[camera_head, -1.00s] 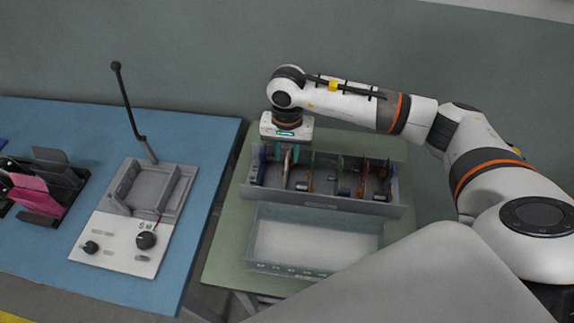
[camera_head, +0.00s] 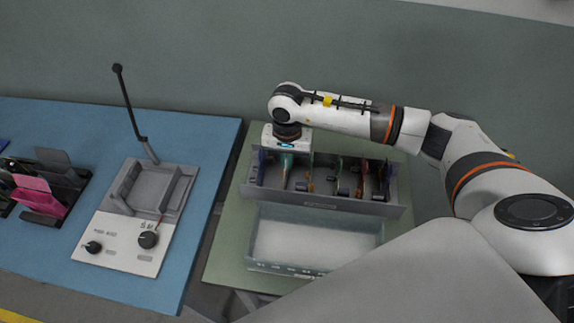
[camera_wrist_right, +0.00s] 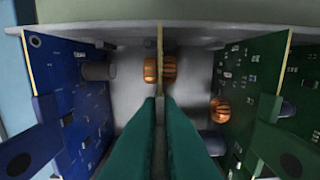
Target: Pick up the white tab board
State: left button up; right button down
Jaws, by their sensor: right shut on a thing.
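The white tab board (camera_wrist_right: 160,45) stands upright and edge-on in the right wrist view, between my fingers. Only its thin pale edge and the copper-coloured coils beside it show, so its faces are hidden. My right gripper (camera_wrist_right: 160,115) is shut on this board, its two green fingers pressed close on either side. In the head view, my right gripper (camera_head: 286,163) reaches down into the left part of the grey divided rack (camera_head: 320,203). The board there is mostly hidden by the gripper. My left gripper is not in view.
A blue board (camera_wrist_right: 70,95) and a green board (camera_wrist_right: 250,95) stand close on either side of my fingers. More boards fill the rack's right part. An empty clear bin (camera_head: 315,240) sits in front. A grey fixture (camera_head: 155,190) is on the blue table (camera_head: 215,150).

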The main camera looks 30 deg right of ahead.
jog(key=shift+r, duration=0.1)
notch_tip(320, 180, up, 10)
jog(key=shift+f+b, duration=0.15)
jog(key=shift+b, duration=0.8)
jog(key=shift+r, duration=0.2)
jog(key=shift+r+p, duration=0.7)
jog(key=shift+r, duration=0.5)
jog(key=shift+s, duration=0.1)
